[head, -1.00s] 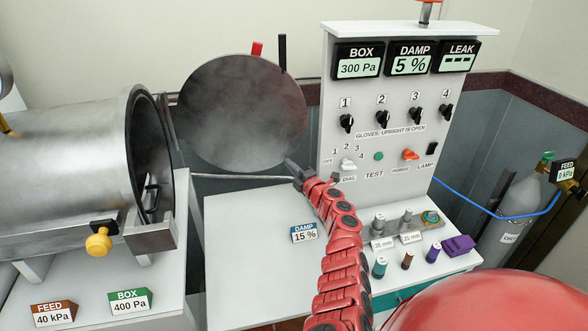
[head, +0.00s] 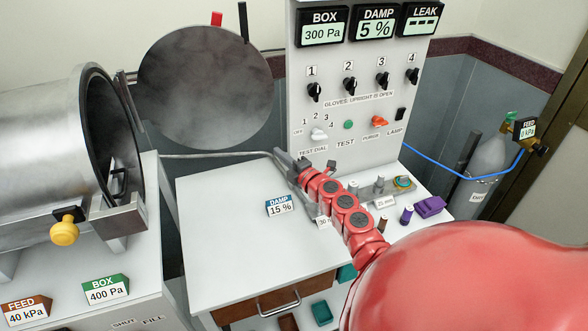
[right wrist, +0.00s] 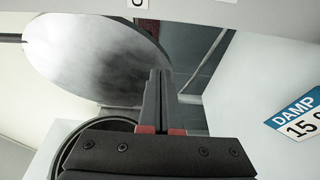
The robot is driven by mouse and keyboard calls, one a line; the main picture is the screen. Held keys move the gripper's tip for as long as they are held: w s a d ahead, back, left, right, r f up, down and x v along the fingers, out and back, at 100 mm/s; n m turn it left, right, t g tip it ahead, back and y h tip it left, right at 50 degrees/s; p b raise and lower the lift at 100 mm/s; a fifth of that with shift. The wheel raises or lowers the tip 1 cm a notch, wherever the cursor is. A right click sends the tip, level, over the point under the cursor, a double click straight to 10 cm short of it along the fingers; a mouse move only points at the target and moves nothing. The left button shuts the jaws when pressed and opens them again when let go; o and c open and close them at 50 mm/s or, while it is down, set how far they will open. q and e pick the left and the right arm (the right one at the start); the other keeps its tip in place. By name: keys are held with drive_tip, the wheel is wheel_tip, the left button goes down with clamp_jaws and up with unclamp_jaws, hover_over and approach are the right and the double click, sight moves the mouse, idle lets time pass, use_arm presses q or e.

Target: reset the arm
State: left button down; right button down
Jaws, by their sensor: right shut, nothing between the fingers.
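My right arm (head: 345,210) is red and segmented and reaches in from the lower right of the head view. Its dark gripper (head: 287,163) is over the white table, in front of the lower part of the control panel (head: 360,150). In the right wrist view its two fingers (right wrist: 158,98) lie together, shut and empty. Ahead of them stands the round metal door (right wrist: 98,55), which also shows in the head view (head: 205,87). My left gripper is not in view.
A metal chamber (head: 45,145) with a yellow knob (head: 64,233) stands at the left. A DAMP 15 % card (head: 280,206) is on the white table (head: 220,255). Small bottles and a purple block (head: 430,206) are at the right. The table's left part is clear.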

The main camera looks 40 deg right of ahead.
drive_tip(key=s, duration=0.6)
drive_tip(key=shift+s+a, duration=0.25)
drive_tip(key=shift+s, duration=0.05)
